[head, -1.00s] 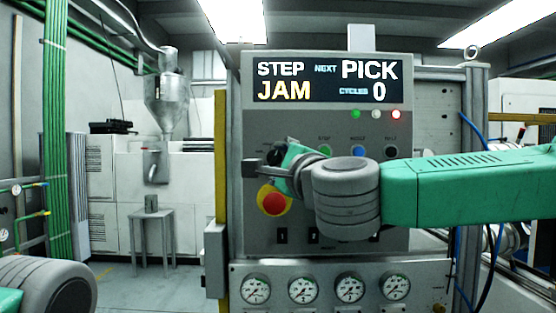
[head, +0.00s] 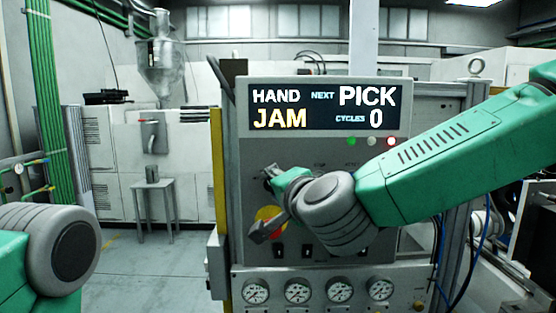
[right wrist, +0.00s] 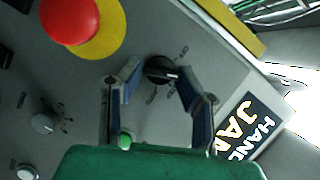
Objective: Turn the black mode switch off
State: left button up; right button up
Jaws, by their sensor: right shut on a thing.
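The black mode switch (right wrist: 160,69) is a round knob with a pale pointer line on the grey panel (right wrist: 230,70). In the right wrist view it sits between the two fingers of my right gripper (right wrist: 158,80), which is shut on it. The small labels around the knob are too blurred to read. In the head view my right gripper (head: 271,180) is at the panel's left part, and the switch is hidden behind it. The display (head: 323,107) reads HAND, JAM, NEXT PICK, CYCLES 0. My left arm shows at lower left, its gripper out of frame.
A red stop button on a yellow disc (right wrist: 72,20) is close beside the switch. A grey knob (right wrist: 43,123) and a white button (right wrist: 27,172) are farther along the panel. Several gauges (head: 298,291) line the lower panel. Free floor lies left of the cabinet.

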jog(key=n+p, duration=0.1)
jog(key=p, duration=0.2)
jog(key=n+g+h+p, duration=0.1)
jog(key=n+p, duration=0.1)
jog(key=p, duration=0.1)
jog(key=n+h+p, duration=0.1)
jog(key=p, duration=0.2)
jog(key=shift+s+a+f+n+g, duration=0.1)
jog(key=shift+s+a+n+g, duration=0.1)
jog(key=shift+a+n+g, duration=0.15)
jog(key=shift+f+n+h+p, duration=0.25)
jog(key=shift+n+h+p, duration=0.7)
jog(key=shift+p, duration=0.75)
jog(key=o, duration=1.1)
jog(key=shift+w+a+r, duration=0.1)
jog(key=shift+w, duration=0.15)
jog(key=shift+s, duration=0.1)
jog(key=shift+s+r, duration=0.2)
jog(key=shift+s, duration=0.05)
jog(key=v, duration=1.1)
